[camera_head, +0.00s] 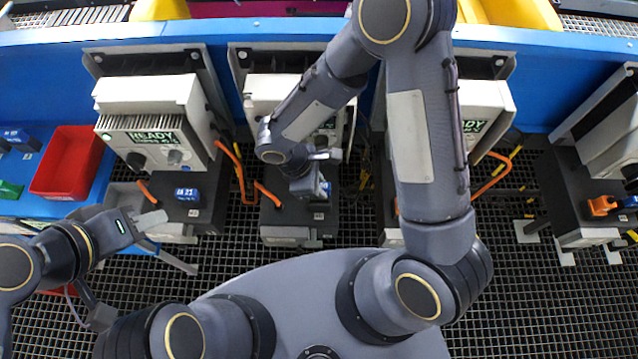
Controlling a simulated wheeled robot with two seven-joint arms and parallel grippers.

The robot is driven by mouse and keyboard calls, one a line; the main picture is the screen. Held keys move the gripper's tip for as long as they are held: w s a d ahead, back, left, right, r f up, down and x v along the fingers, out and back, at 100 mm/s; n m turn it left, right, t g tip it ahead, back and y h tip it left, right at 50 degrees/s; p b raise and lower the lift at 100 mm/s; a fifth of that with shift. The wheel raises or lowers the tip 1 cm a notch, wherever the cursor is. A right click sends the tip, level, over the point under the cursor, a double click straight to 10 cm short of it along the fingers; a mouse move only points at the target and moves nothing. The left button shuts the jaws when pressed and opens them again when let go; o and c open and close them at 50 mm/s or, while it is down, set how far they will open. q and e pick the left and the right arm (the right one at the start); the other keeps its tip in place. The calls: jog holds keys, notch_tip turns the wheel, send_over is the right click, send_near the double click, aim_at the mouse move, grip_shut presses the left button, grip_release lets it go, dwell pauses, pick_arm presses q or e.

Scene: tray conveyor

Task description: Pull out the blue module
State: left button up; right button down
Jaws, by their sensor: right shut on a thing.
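A blue module (327,188) sits at the front of the middle station's dark base (285,218). My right gripper (319,192) reaches down over it from above and is shut on it, hiding much of it. I cannot tell whether the module is still seated or has come out. Another blue module (187,194) with white lettering sits on the dark base of the station to the left. My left gripper (168,241) is open and empty, with its fingers spread in front of that left station, over the floor grating.
A red bin (66,163) stands on the blue bench at the left, near a green piece (10,190) and a dark blue block (20,139). Orange cables (236,170) run beside the stations. An orange part (601,205) sits on the far right station. Black floor grating lies in front.

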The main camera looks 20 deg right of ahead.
jog(key=shift+r+p, duration=1.4)
jog(key=shift+r, duration=0.6)
